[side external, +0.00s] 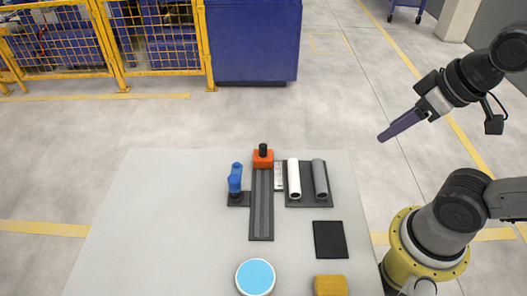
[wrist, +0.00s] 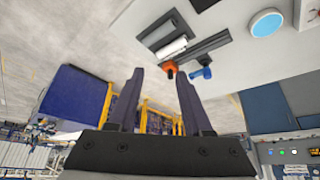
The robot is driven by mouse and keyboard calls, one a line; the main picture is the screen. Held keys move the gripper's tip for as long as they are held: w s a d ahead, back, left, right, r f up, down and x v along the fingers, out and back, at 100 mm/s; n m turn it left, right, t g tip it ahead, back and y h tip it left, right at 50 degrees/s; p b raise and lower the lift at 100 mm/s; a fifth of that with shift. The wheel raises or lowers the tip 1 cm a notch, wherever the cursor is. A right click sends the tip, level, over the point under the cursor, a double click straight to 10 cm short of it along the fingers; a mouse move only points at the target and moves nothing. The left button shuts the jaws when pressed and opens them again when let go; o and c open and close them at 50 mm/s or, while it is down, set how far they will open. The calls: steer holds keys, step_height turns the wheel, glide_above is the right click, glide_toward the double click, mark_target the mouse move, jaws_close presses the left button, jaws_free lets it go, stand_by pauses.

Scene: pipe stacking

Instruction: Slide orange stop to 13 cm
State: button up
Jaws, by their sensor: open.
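The orange stop (side external: 263,159), with a black knob on top, sits at the far end of a dark grooved rail (side external: 261,210) on the table. A pale scale strip (side external: 279,177) lies along the rail's right side; its markings are too small to read. The stop also shows in the wrist view (wrist: 169,69), beyond my fingertips. My gripper (side external: 382,137) is raised in the air at the right, well away from the stop and off the table's right side. In the wrist view its two dark purple fingers (wrist: 160,78) are apart with nothing between them.
A blue clamp-like part (side external: 235,178) stands left of the rail. A white pipe (side external: 294,178) and a grey pipe (side external: 320,178) lie in a dark holder at right. A black pad (side external: 330,240), yellow block (side external: 331,285) and blue-topped disc (side external: 255,277) are nearer. The table's left is clear.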

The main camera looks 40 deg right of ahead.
stand_by(0.4)
steer(key=shift+o, duration=0.8)
steer(key=w+r+n, duration=0.3)
steer(key=w+r, duration=0.3)
steer(key=n+g, duration=0.4)
steer(key=g, duration=0.2)
glide_above(263, 145)
step_height(263, 145, down, 14)
step_height(263, 145, down, 14)
steer(key=shift+r, duration=0.15)
